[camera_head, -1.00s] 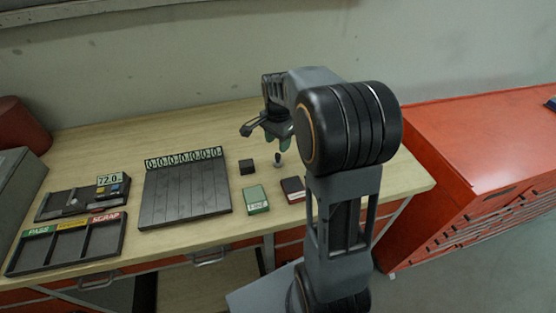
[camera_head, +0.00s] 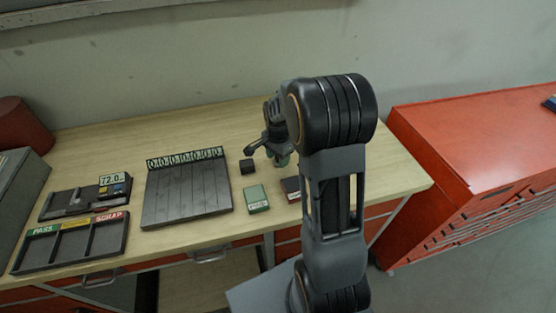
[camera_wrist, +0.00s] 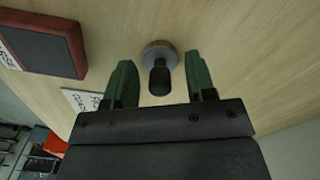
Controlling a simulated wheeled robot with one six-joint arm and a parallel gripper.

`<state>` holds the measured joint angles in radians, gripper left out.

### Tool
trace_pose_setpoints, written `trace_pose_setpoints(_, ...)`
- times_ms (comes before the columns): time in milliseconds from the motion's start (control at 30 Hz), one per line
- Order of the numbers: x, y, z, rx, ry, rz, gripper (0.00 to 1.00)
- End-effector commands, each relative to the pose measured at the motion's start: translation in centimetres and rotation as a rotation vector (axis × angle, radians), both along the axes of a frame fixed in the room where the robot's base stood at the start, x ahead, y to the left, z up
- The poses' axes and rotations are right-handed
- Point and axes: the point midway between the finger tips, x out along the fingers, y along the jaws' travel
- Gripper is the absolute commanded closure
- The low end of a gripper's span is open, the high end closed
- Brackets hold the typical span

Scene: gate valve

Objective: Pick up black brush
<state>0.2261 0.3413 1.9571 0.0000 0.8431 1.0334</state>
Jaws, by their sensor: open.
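A small upright object with a black handle and a round grey base, which I take as the black brush (camera_wrist: 158,79), stands on the wooden workbench (camera_wrist: 235,50). My gripper (camera_wrist: 159,62) is open, with one green finger on each side of it. Clear gaps show between the fingers and the handle in the wrist view, so nothing is held. In the head view my gripper (camera_head: 281,160) is low over the right part of the bench, and the arm hides the brush.
A dark red box (camera_head: 291,186) lies close to my gripper, also at upper left in the wrist view (camera_wrist: 40,47). A slatted board (camera_head: 187,192) and a sorting tray (camera_head: 75,243) lie left. A red cabinet (camera_head: 470,140) stands right.

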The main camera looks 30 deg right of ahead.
Motion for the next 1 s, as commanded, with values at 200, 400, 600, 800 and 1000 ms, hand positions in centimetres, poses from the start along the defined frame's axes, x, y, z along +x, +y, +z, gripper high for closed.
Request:
trace_pose_setpoints(200,0.0,0.0,0.0,0.000,0.000,0.000,0.67)
trace_pose_setpoints(400,0.0,0.0,0.0,0.000,0.000,0.000,0.86)
trace_pose_setpoints(600,0.0,0.0,0.1,0.000,0.000,0.000,1.00)
trace_pose_setpoints(800,0.0,0.0,0.1,0.000,0.000,0.000,1.00)
trace_pose_setpoints(1000,0.1,0.0,1.0,0.000,-0.002,0.000,1.00)
